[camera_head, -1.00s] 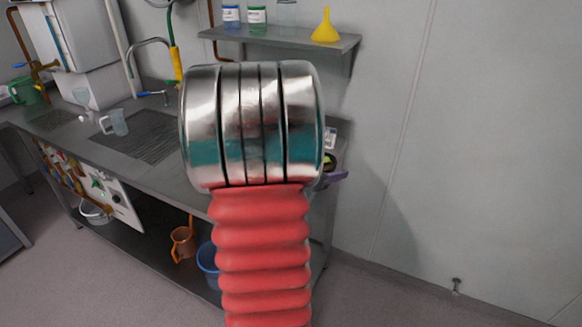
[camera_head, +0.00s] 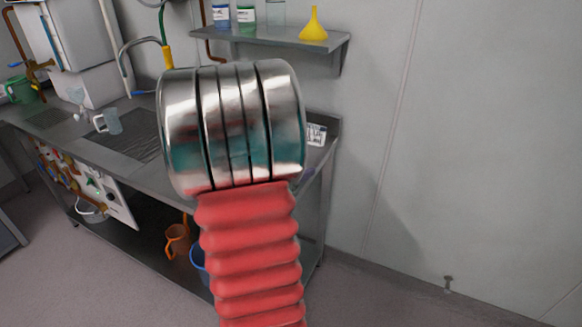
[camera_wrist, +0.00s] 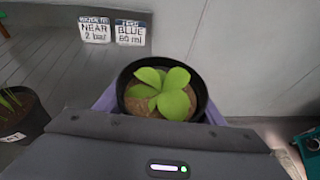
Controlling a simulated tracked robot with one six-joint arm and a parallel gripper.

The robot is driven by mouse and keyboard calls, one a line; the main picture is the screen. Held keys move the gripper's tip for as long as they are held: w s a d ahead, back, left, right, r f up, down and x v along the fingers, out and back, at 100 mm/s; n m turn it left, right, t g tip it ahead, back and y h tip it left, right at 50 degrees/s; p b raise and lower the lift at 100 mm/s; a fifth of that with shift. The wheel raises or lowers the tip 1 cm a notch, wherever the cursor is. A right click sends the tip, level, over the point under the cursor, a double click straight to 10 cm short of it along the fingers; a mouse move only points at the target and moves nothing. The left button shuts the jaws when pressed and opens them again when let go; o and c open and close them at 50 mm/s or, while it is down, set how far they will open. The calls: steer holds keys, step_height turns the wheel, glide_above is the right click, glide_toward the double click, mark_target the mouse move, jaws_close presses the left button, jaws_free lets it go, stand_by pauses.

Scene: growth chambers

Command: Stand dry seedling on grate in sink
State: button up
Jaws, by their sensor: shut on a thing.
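In the wrist view my gripper (camera_wrist: 160,104) has its purple fingers shut on a round black pot (camera_wrist: 125,82). The pot holds brown soil and a seedling (camera_wrist: 168,92) with several bright green leaves. No label shows on this pot, so I cannot tell if it is the dry one. In the head view my own arm hides the gripper and the pot. The dark slatted grate (camera_head: 138,142) lies in the bench top, left of my arm, its right part hidden. Another potted plant (camera_wrist: 20,112) with a partly readable label stands at the wrist view's left edge.
Two cards (camera_wrist: 112,30) read "NEAR 2 bar" and "BLUE 60 ml". A clear jug (camera_head: 109,121) stands at the grate's left. A tap (camera_head: 128,62) rises behind it. A shelf (camera_head: 290,38) with bottles and a yellow funnel (camera_head: 315,24) hangs above the bench.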

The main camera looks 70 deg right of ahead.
steer(key=w+a+f+n+t, duration=0.1)
steer(key=w+a+t, duration=0.1)
steer(key=w, duration=0.3)
steer(key=w+a+f+n+t, duration=0.1)
steer(key=w+a+n+t, duration=0.1)
steer(key=w+a, duration=0.2)
steer(key=w+a+f+n+t, duration=0.1)
steer(key=w+a, duration=0.2)
steer(key=w, duration=0.4)
steer(key=shift+w+a+n+t, duration=0.2)
steer(key=shift+a+n+t, duration=0.2)
steer(key=w+a+f+n+t+y, duration=0.25)
steer(key=w+a, duration=0.35)
steer(key=a, duration=0.3)
steer(key=w+a+f+n+t+y, duration=0.1)
steer(key=w+a+n+t, duration=0.3)
steer(key=a, duration=0.5)
steer(key=w+a+f+n+t+y, duration=0.1)
steer(key=w+a+n+y, duration=0.1)
steer(key=w+a, duration=0.6)
steer(key=w+a+f+n+t+y, duration=0.1)
steer(key=a+f+n+t+y, duration=0.1)
steer(key=a, duration=1.7)
steer(key=shift+n+y, duration=0.75)
steer(key=shift+y, duration=0.2)
steer(key=shift+t, duration=0.25)
